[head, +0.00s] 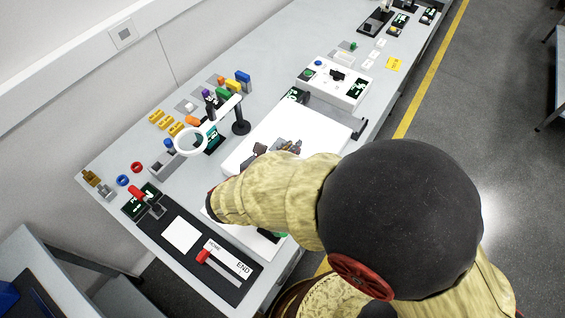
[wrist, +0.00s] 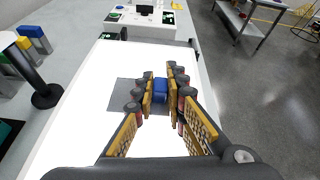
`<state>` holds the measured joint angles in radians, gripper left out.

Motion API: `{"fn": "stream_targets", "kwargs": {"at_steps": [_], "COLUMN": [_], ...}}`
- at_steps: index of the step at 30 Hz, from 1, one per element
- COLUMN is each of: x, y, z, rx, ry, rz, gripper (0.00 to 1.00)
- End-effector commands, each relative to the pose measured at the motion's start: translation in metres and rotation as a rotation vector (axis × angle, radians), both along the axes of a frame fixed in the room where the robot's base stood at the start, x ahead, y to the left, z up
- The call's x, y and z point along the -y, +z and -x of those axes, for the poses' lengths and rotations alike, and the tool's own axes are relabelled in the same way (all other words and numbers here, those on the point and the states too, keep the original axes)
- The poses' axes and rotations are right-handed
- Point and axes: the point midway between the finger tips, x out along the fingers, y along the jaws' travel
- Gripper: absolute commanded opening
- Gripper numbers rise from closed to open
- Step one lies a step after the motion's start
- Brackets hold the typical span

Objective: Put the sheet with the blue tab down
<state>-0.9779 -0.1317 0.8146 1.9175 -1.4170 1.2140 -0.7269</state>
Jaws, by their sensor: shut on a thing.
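The blue tab (wrist: 160,90) is between the fingers of my gripper (wrist: 158,93) in the wrist view, and my gripper is shut on it. The grey sheet (wrist: 124,92) extends to the left of the fingers, over the bright white light panel (wrist: 82,125). I cannot tell whether the sheet touches the panel or is just above it. In the head view my gripper (head: 283,147) is over the white panel (head: 318,126), and my arm hides part of it. The sheet and tab are not clear there.
A ring lamp (head: 190,141) on a black stand (head: 241,127) is left of the panel. Colored blocks (head: 243,78) are behind it. A white box (head: 338,84) with controls stands beyond the panel. A dark plate with a red-knobbed slider (head: 204,257) is at the near end.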

Motion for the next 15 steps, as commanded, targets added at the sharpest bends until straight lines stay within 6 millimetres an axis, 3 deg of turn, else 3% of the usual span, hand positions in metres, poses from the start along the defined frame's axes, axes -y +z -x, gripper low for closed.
{"fn": "stream_targets", "kwargs": {"at_steps": [2,11,15], "x": [-0.009,-0.022,-0.023], "y": [-0.011,-0.027,-0.050], "z": [0.002,0.004,0.005], "rx": [0.000,0.001,0.000], "ry": [0.002,0.001,0.000], "rz": [-0.001,0.000,0.000], "gripper": [0.00,0.00,0.00]}}
